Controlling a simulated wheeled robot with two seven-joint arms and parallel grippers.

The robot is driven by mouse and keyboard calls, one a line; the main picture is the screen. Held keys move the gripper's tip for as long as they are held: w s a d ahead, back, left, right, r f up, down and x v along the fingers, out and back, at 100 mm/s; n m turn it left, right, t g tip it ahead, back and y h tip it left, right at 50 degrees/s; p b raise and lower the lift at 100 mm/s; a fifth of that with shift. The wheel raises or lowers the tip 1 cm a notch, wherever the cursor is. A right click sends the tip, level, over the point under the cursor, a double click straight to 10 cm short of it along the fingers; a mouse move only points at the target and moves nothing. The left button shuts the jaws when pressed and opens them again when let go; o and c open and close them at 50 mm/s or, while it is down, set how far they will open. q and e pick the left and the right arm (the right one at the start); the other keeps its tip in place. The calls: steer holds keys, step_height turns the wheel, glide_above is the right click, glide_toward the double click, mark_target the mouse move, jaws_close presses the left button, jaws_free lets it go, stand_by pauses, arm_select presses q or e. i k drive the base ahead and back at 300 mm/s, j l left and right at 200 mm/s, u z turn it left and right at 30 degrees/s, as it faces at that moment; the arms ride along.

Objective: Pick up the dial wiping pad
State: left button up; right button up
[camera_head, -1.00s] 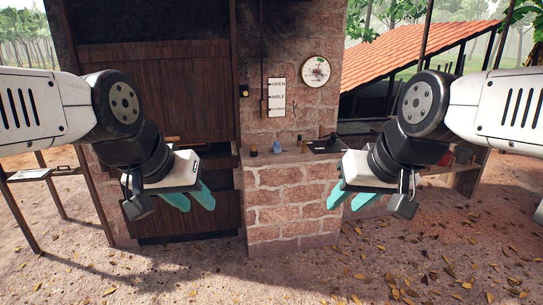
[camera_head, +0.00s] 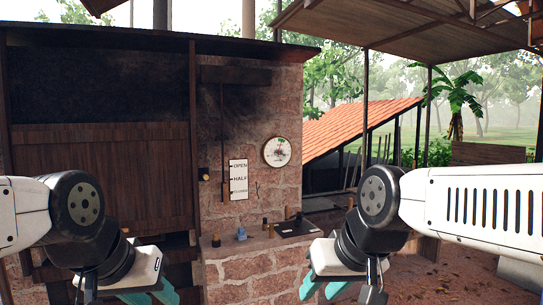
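A small light-blue thing (camera_head: 241,234) stands on the stone ledge (camera_head: 228,250); it may be the dial wiping pad, but it is too small to be sure. The round white dial (camera_head: 277,152) hangs on the brick wall above the ledge. My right gripper (camera_head: 322,289) has teal fingers spread apart and empty, low in front of the ledge and right of the blue thing. My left gripper (camera_head: 150,294) is at the bottom left, its teal fingers apart and empty, partly cut off by the lower edge. Neither gripper touches anything.
A black tray (camera_head: 298,229) and several small dark and tan pieces share the ledge. A white OPEN/HALF sign (camera_head: 238,180) hangs beside a vertical rod. Dark wooden doors (camera_head: 105,175) fill the left. A red-tiled roof (camera_head: 360,128) stands behind, right.

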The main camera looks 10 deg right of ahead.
mark_target(241, 236)
steer(key=i+l+u, duration=0.3)
steer(key=i+l, duration=0.75)
steer(key=i, duration=0.2)
steer(key=i+l+u, duration=0.25)
steer(key=i+l, duration=0.9)
steer(key=l, duration=0.15)
